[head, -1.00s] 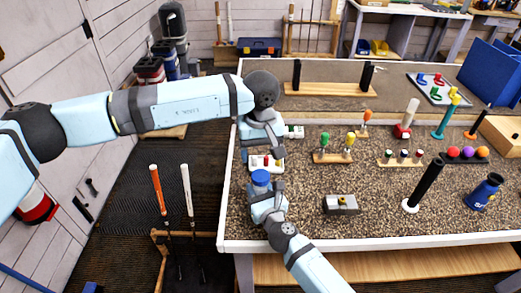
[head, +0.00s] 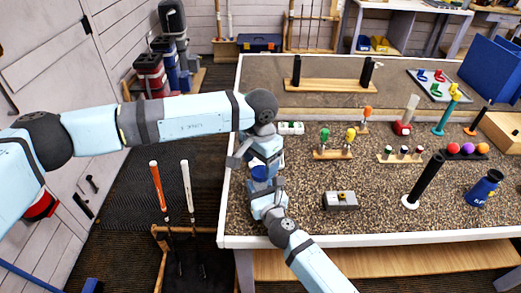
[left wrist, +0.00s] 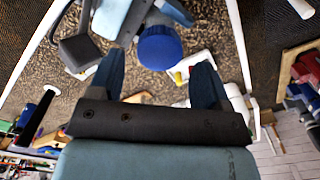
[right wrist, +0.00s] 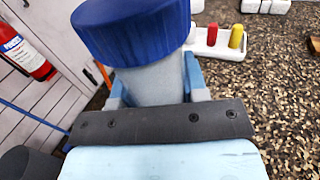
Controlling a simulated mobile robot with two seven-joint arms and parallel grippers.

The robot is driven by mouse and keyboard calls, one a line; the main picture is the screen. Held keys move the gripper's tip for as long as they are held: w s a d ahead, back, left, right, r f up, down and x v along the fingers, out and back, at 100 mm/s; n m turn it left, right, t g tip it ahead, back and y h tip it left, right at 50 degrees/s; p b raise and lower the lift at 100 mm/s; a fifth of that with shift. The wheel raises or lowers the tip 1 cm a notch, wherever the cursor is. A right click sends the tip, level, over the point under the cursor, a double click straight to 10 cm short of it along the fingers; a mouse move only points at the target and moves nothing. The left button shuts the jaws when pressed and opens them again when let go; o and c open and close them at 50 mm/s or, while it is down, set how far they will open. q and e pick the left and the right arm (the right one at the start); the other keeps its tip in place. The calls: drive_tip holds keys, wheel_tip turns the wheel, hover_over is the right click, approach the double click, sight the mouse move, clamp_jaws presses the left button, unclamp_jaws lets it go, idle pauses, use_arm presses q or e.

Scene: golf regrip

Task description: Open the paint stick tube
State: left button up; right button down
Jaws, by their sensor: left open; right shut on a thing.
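The paint stick tube has a blue ribbed cap (right wrist: 135,28) and a pale grey body (right wrist: 150,85). My right gripper (right wrist: 153,90) is shut on the body, with the cap facing up and free above the fingers. The cap also shows in the head view (head: 260,173), near the table's left edge. My left gripper (left wrist: 157,68) is open and empty. Its fingers point toward the blue cap (left wrist: 160,45), which shows between and just beyond the fingertips. Contact with the cap cannot be told. The left arm partly hides the tube in the head view.
A white tray with red and yellow pieces (right wrist: 222,45) lies close beside the tube. A grey box (head: 341,201) and a black upright grip on a white base (head: 425,182) stand to the right. Bare speckled tabletop (head: 310,222) lies in front.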

sight(261, 173)
use_arm(q)
drive_tip(key=shift+f, duration=1.5)
drive_tip(key=shift+c, duration=0.5)
